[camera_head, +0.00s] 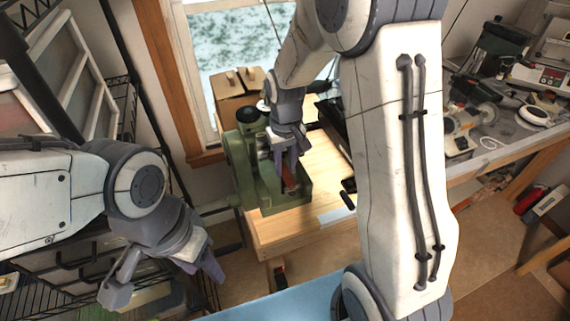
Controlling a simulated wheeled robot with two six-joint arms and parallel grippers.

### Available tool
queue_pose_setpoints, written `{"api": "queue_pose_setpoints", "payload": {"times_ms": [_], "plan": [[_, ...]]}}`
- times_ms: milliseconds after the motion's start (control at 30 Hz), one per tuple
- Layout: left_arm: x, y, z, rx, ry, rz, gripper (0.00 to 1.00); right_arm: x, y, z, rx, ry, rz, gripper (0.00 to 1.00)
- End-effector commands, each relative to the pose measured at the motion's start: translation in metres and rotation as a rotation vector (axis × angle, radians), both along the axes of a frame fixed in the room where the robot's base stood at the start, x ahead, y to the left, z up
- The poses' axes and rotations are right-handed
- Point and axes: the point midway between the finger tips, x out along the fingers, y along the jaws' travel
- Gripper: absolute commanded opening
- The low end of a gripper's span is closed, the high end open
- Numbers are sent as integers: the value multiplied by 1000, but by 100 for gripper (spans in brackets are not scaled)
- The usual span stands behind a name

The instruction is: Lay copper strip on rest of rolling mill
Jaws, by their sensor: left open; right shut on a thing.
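The green rolling mill (237,163) stands on a light wooden bench by the window. Its low green rest (295,201) projects at the front. My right gripper (290,170) points down over the rest, close in front of the rollers, and is shut. A small reddish-brown piece, the copper strip (291,187), shows at its fingertips, mostly hidden by the fingers. I cannot tell whether the strip touches the rest. My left gripper (163,281) is open and empty at lower left, well apart from the mill.
The wooden bench (272,232) has some bare top in front of the mill. Cardboard boxes (238,86) stand behind it. A wire rack (118,100) is at left. A side bench (490,165) with tools is at right. My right arm hides the middle.

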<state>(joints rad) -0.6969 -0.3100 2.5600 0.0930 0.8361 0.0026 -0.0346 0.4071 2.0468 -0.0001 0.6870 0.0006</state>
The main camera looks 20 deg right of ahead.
Motion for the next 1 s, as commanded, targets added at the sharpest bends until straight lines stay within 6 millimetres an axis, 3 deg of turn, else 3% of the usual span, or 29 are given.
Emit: {"api": "queue_pose_setpoints", "payload": {"times_ms": [133, 167, 200, 233, 633, 1000], "plan": [[0, 0, -2, 0, 0, 0, 50, 0, 0, -2, 0, 0, 0, 0], [0, 0, -1, 0, 0, 0, 50, 0, 0, -2, 0, 0, 0, 42], [0, 0, -1, 0, 0, 0, 50, 0, 0, -2, 0, 0, 0, 57], [0, 0, -1, 0, 0, 0, 50, 0, 0, -2, 0, 0, 0, 65], [0, 0, -3, 0, 0, 0, 50, 1, 0, 5, 0, -2, 0, 65], [0, 0, -15, 0, 0, -1, 50, 1, 0, 72, 0, -6, 0, 65]]}}
